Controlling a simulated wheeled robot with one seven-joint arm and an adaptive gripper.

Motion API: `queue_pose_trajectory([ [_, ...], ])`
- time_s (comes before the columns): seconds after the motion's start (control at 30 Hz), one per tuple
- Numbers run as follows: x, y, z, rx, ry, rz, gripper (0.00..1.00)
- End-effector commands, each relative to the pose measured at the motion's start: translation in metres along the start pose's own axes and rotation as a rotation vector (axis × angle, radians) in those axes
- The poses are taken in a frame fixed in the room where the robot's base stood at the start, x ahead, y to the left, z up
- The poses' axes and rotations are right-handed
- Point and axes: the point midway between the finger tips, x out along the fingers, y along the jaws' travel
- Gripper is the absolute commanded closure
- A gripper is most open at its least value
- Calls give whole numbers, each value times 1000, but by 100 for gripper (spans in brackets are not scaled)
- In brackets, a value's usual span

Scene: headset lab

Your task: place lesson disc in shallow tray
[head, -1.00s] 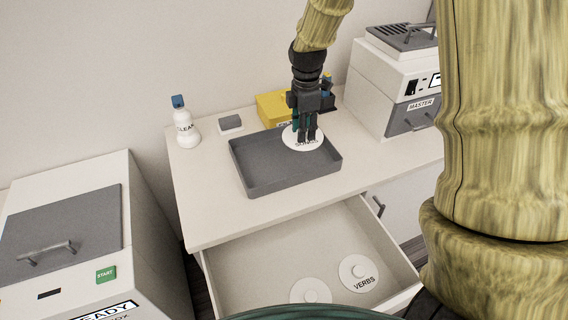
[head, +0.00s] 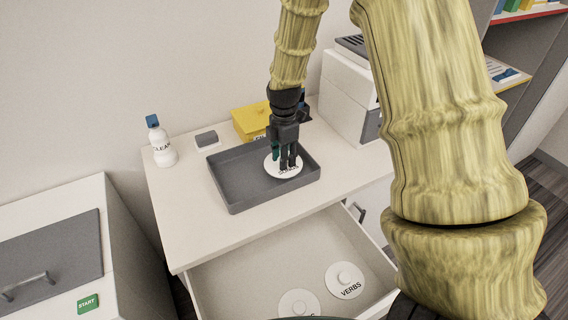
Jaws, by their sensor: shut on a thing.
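The lesson disc (head: 270,165) is white and round with black lettering, partly hidden by my fingers. My gripper (head: 284,162) points down and is shut on the disc. The disc is over the right part of the shallow tray (head: 236,198), a dark grey rectangular tray on the counter. I cannot tell whether the disc touches the tray floor.
An open drawer (head: 232,280) below the counter holds two more white discs, one marked VERBS (head: 346,281). A white bottle (head: 161,148), a small grey-topped block (head: 206,139) and a yellow box (head: 248,123) stand behind the tray. A white machine (head: 345,97) stands at right.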

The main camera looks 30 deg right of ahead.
Motion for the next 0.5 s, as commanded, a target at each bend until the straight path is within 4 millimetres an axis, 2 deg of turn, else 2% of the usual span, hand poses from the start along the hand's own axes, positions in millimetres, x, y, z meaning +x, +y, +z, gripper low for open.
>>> queue_pose_trajectory([
  [0.3, 32, -1, 1, 1, 0, -2, 92],
  [0.5, 34, -1, 0, 1, 0, -1, 92],
])
